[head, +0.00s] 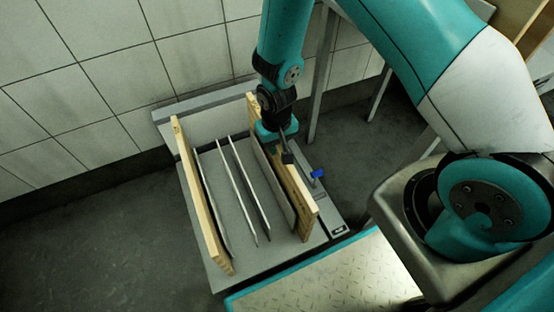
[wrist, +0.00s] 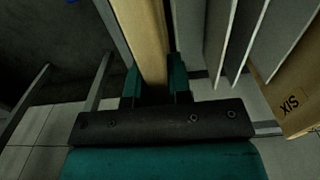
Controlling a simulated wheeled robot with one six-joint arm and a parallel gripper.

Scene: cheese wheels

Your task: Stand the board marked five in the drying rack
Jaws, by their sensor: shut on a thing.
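My gripper (head: 284,150) is shut on a pale wooden board (head: 297,190) at the right side of the drying rack (head: 262,262). The board stands upright, with its lower edge down at the rack; I cannot tell whether it rests on the base. In the wrist view the board (wrist: 143,35) runs between the teal fingers of my gripper (wrist: 155,82). No mark shows on this board. A second wooden board (head: 203,200) stands at the rack's left end. In the wrist view that board (wrist: 290,105) is marked SIX.
Several thin grey upright dividers (head: 244,190) stand between the two boards, with open gaps. A small blue piece (head: 318,173) sits right of the held board. A tiled wall (head: 90,80) is behind. A teal-edged tread-plate surface (head: 340,275) lies in front.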

